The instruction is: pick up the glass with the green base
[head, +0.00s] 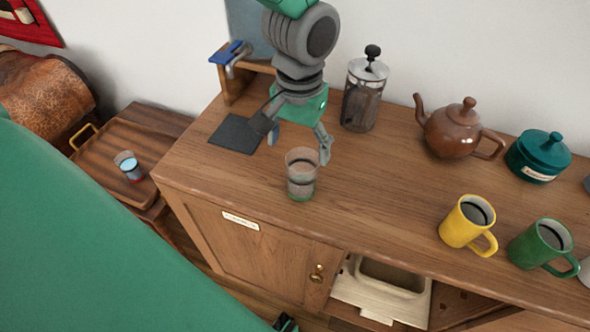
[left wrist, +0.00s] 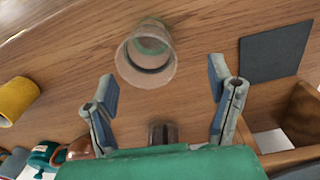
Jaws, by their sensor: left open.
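The glass with the green base (head: 301,175) stands upright on the wooden cabinet top, near its front edge. It also shows in the left wrist view (left wrist: 146,55), just beyond and between the fingertips. My left gripper (head: 296,150) hangs over the cabinet just behind the glass, its fingers spread. In the left wrist view my left gripper (left wrist: 162,80) is open and empty, with a finger on either side of the glass's line. No finger clearly touches the glass. My right gripper is not identifiable in these views.
A dark square mat (head: 236,134) lies left of the glass. A French press (head: 362,100) stands behind it. A brown teapot (head: 452,130), teal pot (head: 538,156), yellow mug (head: 467,222) and green mug (head: 540,245) stand to the right. Another glass (head: 129,167) sits on a low tray at left.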

